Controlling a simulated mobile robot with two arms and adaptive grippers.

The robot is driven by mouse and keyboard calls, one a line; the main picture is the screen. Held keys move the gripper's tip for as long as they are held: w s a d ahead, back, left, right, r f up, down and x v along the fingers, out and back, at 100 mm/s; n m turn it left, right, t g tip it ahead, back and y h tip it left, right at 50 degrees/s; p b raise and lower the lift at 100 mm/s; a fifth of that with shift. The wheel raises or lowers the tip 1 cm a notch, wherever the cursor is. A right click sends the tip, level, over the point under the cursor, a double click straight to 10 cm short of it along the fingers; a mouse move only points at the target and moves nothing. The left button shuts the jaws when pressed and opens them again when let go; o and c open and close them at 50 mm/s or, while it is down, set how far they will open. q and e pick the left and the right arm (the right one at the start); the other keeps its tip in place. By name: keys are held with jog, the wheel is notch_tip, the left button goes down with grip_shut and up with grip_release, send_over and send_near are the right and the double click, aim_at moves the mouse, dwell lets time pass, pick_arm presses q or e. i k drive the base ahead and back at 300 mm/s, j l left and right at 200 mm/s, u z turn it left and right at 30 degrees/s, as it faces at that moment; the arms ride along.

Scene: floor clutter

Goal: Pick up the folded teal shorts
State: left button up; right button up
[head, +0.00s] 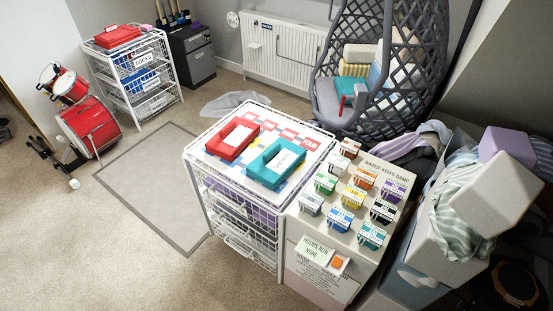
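A flat teal rectangular item (276,164) with a white card on its top lies on the right part of the top of a white wire drawer unit (244,203). It could be the folded teal shorts, but I cannot tell cloth from a tray at this size. A similar red item (233,140) with a white card lies beside it, to its left. A smaller teal thing (344,88) lies among the cushions in the hanging chair. Neither of my grippers shows in the head view.
Labelled coloured boxes (343,192) cover the cabinet right of the drawer unit. Piled cloth and boxes (459,220) crowd the right side. A grey wicker hanging chair (327,68) stands behind. Red drums (88,127) stand at left. Carpet (110,240) at front left is clear.

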aim_at(271, 168)
jog(key=z, duration=0.45)
jog(key=i+j+z, duration=0.15)
jog(key=j+z, duration=0.25)
jog(key=j, duration=0.3)
jog(key=j+z, duration=0.4)
jog(key=j, duration=0.35)
jog(key=i, duration=0.05)
